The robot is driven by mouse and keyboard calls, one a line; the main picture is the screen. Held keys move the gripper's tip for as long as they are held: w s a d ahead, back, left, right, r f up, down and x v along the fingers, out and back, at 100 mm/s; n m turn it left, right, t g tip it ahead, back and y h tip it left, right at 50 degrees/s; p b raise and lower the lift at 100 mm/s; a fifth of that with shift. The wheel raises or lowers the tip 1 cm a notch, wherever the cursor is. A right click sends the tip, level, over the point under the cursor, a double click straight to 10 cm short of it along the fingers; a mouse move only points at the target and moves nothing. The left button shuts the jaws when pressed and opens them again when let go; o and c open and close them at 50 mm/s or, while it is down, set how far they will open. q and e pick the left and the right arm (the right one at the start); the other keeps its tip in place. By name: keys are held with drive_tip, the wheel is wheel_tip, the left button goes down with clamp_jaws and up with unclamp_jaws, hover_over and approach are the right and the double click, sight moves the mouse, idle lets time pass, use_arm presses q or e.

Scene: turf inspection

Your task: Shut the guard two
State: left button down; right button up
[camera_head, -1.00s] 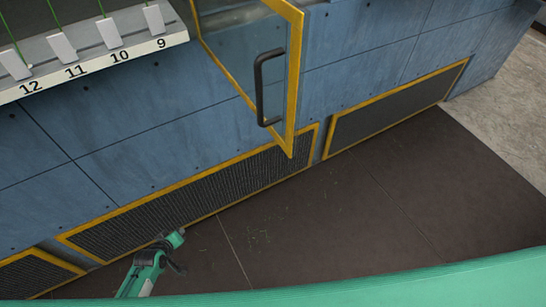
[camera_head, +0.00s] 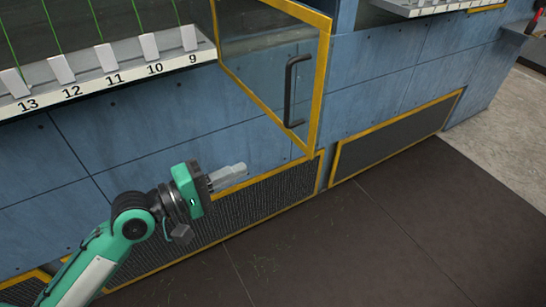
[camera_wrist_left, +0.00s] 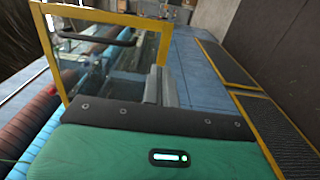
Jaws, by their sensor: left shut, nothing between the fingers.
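The guard (camera_head: 270,62), a clear panel in a yellow frame, stands swung out from the blue machine front in the head view. Its black bar handle (camera_head: 290,90) is on the panel's face near the right edge. The guard also shows in the left wrist view (camera_wrist_left: 112,58), with the handle (camera_wrist_left: 92,38) near its top. My left gripper (camera_head: 243,168) is shut and empty, below and to the left of the guard's lower corner, apart from the handle. In the left wrist view the fingers (camera_wrist_left: 160,85) point toward the guard. My right gripper is not in view.
A ledge with numbered white tags (camera_head: 110,78) runs left of the guard. Yellow-framed dark grilles (camera_head: 265,200) line the machine's base. The dark floor (camera_head: 400,220) in front is clear. Rollers (camera_wrist_left: 40,125) show at left in the left wrist view.

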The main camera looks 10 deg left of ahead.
use_arm(q)
drive_tip(key=p, duration=0.5)
approach(304, 143)
drive_tip(key=x, duration=0.5)
drive_tip(key=shift+w+d+r, duration=0.15)
drive_tip(key=shift+r, duration=0.05)
drive_tip(key=shift+w+d+f, duration=0.2)
drive_tip(key=shift+w+d, duration=0.2)
drive_tip(key=shift+d, duration=0.15)
